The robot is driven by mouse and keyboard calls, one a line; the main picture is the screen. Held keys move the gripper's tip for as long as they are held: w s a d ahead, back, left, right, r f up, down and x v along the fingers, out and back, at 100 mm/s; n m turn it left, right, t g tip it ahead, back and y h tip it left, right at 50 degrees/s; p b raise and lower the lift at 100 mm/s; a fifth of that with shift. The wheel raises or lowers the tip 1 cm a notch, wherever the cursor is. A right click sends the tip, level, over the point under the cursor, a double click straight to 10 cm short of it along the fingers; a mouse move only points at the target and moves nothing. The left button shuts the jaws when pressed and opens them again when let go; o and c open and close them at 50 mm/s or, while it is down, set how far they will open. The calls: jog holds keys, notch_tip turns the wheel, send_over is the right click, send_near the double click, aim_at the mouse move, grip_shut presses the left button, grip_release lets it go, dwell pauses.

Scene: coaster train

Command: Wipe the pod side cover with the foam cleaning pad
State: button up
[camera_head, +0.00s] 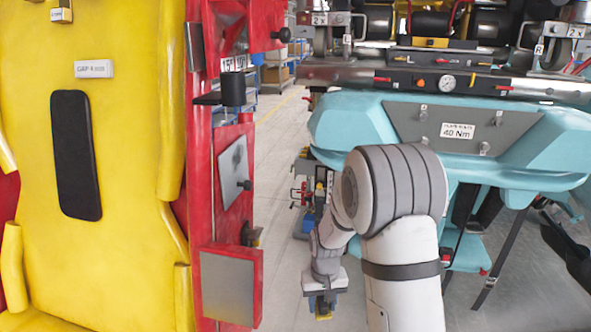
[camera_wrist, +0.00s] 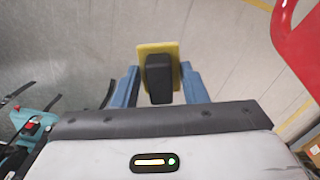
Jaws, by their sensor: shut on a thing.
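The foam cleaning pad (camera_wrist: 158,47) is a yellow slab with a black block-shaped grip. In the wrist view, my gripper (camera_wrist: 159,84) has its blue fingers closed on either side of the black grip. In the head view, my gripper (camera_head: 323,298) hangs low in the gap between the red frame and the teal body, with a bit of yellow pad at its tip. The pad is in the air over the grey floor and touches nothing else I can see. No part is labelled as the pod side cover; I cannot tell which panel it is.
A large yellow panel (camera_head: 125,215) with a black cushion stands at left. Beside it is a red frame (camera_head: 198,140) with grey plates and knobs. A teal body (camera_head: 365,115) under a metal beam fills the right. Open floor (camera_head: 285,135) runs between them.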

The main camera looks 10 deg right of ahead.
jog(key=s+a+r+m+t+y, duration=0.1)
jog(key=s+a+r+m+y, duration=0.15)
jog(key=r+y, duration=0.45)
jog(key=m+t+y+b, duration=0.2)
jog(key=t+y, duration=0.3)
jog(key=y, duration=0.5)
send_near(231, 165)
jog(key=d, duration=0.1)
jog(key=shift+p+x, duration=0.6)
jog(key=shift+x, duration=2.1)
jog(key=shift+b+x, duration=0.35)
jog(key=shift+x, duration=0.6)
jog(key=shift+s+f, duration=0.1)
